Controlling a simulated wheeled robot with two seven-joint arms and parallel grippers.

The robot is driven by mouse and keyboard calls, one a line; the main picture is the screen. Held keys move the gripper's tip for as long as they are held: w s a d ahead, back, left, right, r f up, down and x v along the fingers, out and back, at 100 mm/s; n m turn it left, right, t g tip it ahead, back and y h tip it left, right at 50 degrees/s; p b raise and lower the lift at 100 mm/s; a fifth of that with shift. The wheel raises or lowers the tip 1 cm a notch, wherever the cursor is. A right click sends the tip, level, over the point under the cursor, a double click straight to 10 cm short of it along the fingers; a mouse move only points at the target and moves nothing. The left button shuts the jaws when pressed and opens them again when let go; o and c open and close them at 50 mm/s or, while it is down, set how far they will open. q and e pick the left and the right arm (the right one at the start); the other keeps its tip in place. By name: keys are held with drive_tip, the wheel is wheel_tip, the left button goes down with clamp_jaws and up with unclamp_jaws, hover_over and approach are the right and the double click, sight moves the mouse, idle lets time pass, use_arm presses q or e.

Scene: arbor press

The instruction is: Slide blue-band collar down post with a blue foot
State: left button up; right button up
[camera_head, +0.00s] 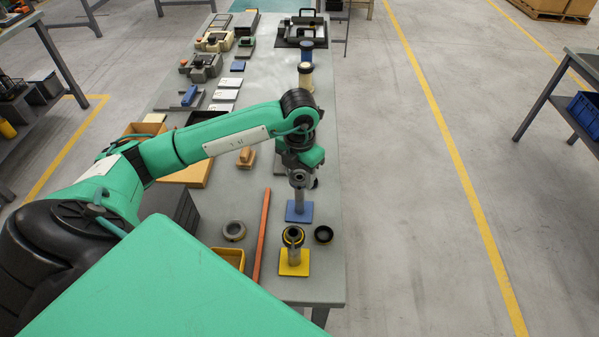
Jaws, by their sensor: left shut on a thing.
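The post with a blue foot (299,212) stands upright on the table in front of my left arm. My left gripper (299,174) is at the upper part of this post, pointing down. It is shut on a grey ring-like collar (298,179) at the post; no blue band can be made out on it, and the fingers partly hide it. Whether the collar is around the post or just above it, I cannot tell. My right gripper is out of view.
A post with a yellow foot (294,268) stands nearer, with a dark, yellow-marked ring around it. A grey ring (234,231) and a black ring (323,234) lie beside it. An orange bar (262,235) and a yellow bin (230,256) are to the left. The table's right edge is close.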

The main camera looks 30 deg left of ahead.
sight(300, 177)
use_arm(q)
drive_tip(key=shift+f+b, duration=0.35)
drive_tip(key=shift+f, duration=0.15)
drive_tip(key=o, duration=1.2)
wheel_tip(300, 177, up, 14)
drive_tip(key=b, duration=0.2)
drive_tip(key=shift+f, duration=0.15)
idle(0.4)
